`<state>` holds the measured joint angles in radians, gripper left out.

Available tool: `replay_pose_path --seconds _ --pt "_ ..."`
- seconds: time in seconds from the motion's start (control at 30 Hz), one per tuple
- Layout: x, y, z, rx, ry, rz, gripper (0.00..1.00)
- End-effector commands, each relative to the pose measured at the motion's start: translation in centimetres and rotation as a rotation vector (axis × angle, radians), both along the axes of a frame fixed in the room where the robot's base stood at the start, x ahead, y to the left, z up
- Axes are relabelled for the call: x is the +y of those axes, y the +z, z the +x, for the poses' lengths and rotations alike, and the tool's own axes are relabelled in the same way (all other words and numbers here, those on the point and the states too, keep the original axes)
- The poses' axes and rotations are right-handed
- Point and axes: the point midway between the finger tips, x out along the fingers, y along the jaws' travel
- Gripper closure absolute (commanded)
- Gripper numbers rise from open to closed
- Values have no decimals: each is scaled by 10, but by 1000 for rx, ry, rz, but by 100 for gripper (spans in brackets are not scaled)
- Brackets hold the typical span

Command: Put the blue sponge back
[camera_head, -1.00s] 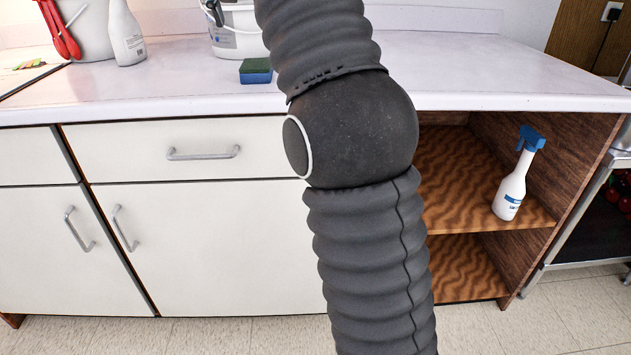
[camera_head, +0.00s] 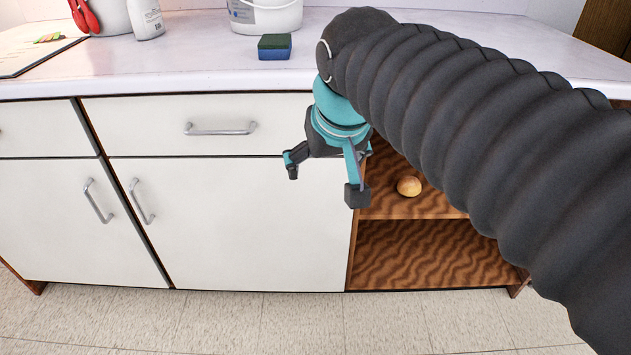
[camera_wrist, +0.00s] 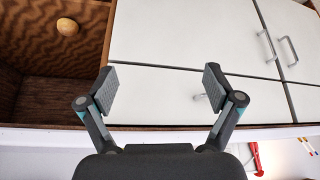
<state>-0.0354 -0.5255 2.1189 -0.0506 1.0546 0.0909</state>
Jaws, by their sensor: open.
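The blue sponge (camera_head: 274,47) has a dark green top and lies on the white counter near its front edge in the head view. My gripper (camera_head: 322,184) hangs in front of the white cabinet doors, below the counter edge and to the lower right of the sponge. Its fingers are spread apart with nothing between them. In the wrist view my gripper (camera_wrist: 160,88) is also open and empty, facing the cabinet front. I cannot make out the sponge in the wrist view.
An open wooden shelf (camera_head: 425,250) stands right of the doors, with a round tan object (camera_head: 409,186) on its upper board. A white bucket (camera_head: 268,17), a white bottle (camera_head: 145,18) and red-handled tongs (camera_head: 84,16) stand behind on the counter. Counter space around the sponge is clear.

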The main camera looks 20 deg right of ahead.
Motion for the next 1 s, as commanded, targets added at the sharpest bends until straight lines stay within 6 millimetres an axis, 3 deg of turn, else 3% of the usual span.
replay_pose_path --seconds 0.03,0.2,0.33,0.47,1.0 --pt "-1 -21 -19 1 8 2 9" --pt "0 -78 -60 2 31 6 9" --pt "-1 -102 -76 2 41 7 9" --pt "-2 -110 -81 3 44 7 9" --pt "-2 -110 -81 4 44 7 9"
